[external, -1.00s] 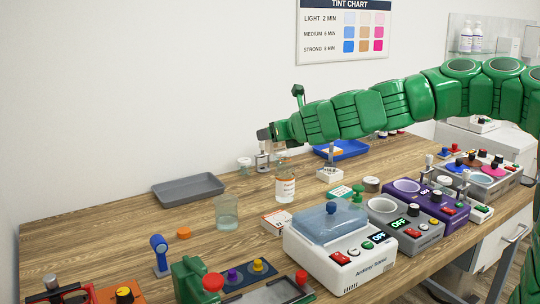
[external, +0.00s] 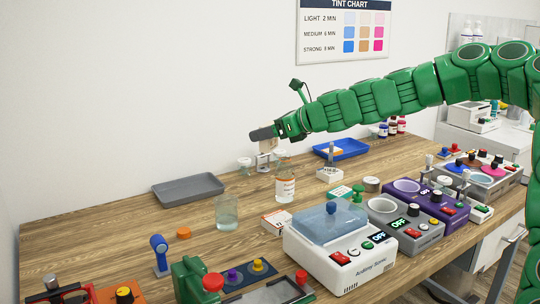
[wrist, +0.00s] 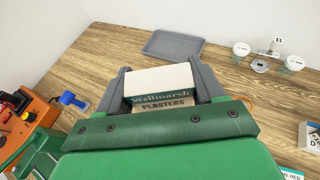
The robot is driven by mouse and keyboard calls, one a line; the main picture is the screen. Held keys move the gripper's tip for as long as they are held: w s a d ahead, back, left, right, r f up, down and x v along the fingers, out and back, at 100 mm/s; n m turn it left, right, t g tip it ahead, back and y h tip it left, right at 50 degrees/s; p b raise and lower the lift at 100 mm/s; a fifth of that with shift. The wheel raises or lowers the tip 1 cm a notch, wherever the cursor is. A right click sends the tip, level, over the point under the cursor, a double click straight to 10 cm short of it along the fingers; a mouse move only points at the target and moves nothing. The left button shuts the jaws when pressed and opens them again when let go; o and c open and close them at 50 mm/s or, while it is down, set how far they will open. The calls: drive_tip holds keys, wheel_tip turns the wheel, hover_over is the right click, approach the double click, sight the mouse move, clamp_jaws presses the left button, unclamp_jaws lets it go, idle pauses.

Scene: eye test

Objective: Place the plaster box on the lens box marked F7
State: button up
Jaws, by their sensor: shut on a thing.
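The plaster box (wrist: 160,82) is white on top, with a teal "Wellmarsh" band and a brown "PLASTERS" band. My gripper (wrist: 157,70) is shut on it, with one grey finger on each side, in the wrist view. In the external view my gripper (external: 263,134) is above the back of the wooden table, and the box hardly shows. No F7 mark is readable. Small white boxes stand on the table: one with red marks (external: 276,222) at the middle and another (external: 329,173) farther back. I cannot tell whether either is the lens box.
A grey tray (external: 188,189) lies at the back left and a blue tray (external: 352,149) behind. A labelled bottle (external: 284,188) and a glass beaker (external: 227,213) stand mid-table. A white bath unit (external: 340,258) and other devices fill the right. Table around the orange block (external: 183,233) is mostly clear.

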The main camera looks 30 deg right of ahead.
drive_tip(key=shift+s+a+n+g+y, duration=0.1)
drive_tip(key=shift+s+n+g+y, duration=0.6)
drive_tip(key=shift+s+n+y, duration=0.3)
drive_tip(key=s+d+n+g+y, duration=0.35)
drive_tip(key=s+n+g, duration=0.65)
drive_tip(key=s, duration=0.6)
drive_tip(key=shift+y, duration=0.45)
drive_tip(key=f, duration=0.5)
drive_tip(key=shift+a+f, duration=0.3)
drive_tip(key=shift+f, duration=0.05)
drive_tip(key=w+a+f, duration=0.1)
drive_tip(key=w+f, duration=0.3)
drive_tip(key=w, duration=0.5)
hover_over(278, 218)
drive_tip(key=shift+f, duration=4.4)
